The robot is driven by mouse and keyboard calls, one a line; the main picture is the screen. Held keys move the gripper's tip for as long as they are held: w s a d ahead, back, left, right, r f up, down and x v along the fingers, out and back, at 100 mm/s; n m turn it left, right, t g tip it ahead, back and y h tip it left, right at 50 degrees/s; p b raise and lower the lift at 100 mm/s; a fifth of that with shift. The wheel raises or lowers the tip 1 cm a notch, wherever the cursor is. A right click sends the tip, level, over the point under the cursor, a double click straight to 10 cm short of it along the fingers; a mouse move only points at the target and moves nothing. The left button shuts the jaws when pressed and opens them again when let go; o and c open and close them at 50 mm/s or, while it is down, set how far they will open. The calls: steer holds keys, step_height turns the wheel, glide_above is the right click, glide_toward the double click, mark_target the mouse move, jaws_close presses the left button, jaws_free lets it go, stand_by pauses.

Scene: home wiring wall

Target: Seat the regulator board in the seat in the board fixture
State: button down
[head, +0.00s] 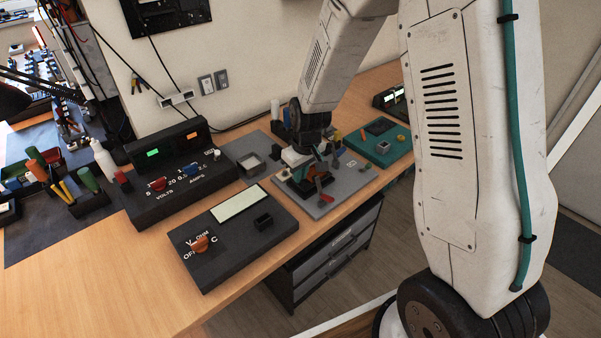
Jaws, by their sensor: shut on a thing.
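My gripper (306,162) is low over the grey plate of the board fixture (345,191), near the bench's front edge. It is shut on a small, partly hidden teal piece, which looks like the regulator board (309,171). A red-handled part (323,197) stands on the fixture just in front of the gripper. The seat is hidden by the gripper and small parts around it. I cannot tell whether the board touches the seat.
A green panel (383,153) lies right of the fixture. A dark meter (237,237) and a power supply (168,184) stand to the left. Bare wood (70,280) is at front left.

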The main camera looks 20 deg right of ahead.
steer(key=shift+f, duration=1)
stand_by(0.4)
steer(key=c, duration=1.4)
jaws_free()
steer(key=shift+c, duration=0.2)
steer(key=r, duration=0.5)
steer(key=s+r, duration=0.1)
steer(key=r, duration=0.1)
steer(key=shift+d+r, duration=0.15)
steer(key=shift+s+r, duration=0.1)
steer(key=shift+r, duration=0.15)
steer(key=s+r+m, duration=0.2)
steer(key=s+r, duration=1.2)
steer(key=r, duration=0.1)
steer(key=s+d+r, duration=0.1)
steer(key=s+r, duration=0.1)
steer(key=s, duration=0.5)
steer(key=s+r+m, duration=0.1)
steer(key=s+r, duration=0.2)
steer(key=s, duration=0.4)
steer(key=shift+s+d+r+m+g+h, duration=0.25)
steer(key=shift+s+d+m+g+h, duration=0.05)
steer(key=shift+s+d, duration=0.1)
